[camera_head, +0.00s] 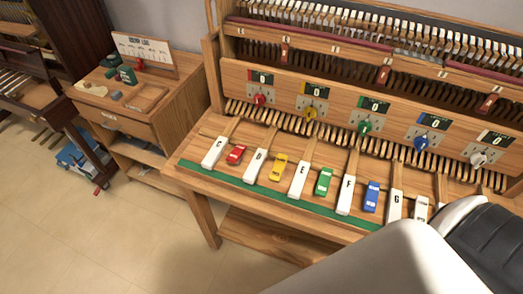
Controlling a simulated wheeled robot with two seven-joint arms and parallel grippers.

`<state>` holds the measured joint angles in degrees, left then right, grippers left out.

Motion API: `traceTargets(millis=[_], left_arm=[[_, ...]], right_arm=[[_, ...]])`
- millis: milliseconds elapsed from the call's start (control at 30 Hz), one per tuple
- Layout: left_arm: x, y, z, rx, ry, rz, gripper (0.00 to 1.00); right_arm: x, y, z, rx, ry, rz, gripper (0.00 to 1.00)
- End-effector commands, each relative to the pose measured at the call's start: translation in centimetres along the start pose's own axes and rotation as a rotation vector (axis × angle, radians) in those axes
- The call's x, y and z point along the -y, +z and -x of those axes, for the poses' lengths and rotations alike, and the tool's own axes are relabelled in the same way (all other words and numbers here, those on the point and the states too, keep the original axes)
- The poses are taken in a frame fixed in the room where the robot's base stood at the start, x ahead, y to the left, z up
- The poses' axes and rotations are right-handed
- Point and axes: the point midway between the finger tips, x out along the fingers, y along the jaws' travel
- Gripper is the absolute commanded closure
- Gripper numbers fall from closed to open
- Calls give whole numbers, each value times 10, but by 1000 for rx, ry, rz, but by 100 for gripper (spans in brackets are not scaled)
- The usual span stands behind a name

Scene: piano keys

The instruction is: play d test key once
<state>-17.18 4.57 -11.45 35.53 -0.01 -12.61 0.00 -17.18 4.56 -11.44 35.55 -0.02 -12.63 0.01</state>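The white D key (255,168) sits on the front of the wooden piano test bench, between the red key (236,155) and the yellow key (278,167). The white C key (215,153) is at the far left, and the E key (299,179), F key (347,194) and G key (395,206) lie further right. A green key (324,182) and a blue key (371,197) stand between them. Neither gripper is in view; a white and black part of my own arm fills the lower right corner and hides the right end of the key row.
Counters above the keys, such as the one over the red knob (260,99), show 0. A green strip (285,207) runs along the bench front. A side cabinet (150,110) with small tools stands left. Open floor (110,240) lies at lower left.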

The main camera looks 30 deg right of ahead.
Motion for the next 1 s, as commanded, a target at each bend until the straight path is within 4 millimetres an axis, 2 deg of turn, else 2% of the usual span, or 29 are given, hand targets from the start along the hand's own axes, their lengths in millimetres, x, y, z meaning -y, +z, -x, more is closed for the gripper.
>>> traceTargets(millis=[33, 200, 1000], left_arm=[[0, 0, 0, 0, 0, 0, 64], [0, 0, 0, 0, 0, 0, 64], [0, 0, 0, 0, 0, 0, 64]], right_arm=[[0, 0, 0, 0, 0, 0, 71], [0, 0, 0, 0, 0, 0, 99], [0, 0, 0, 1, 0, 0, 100]])
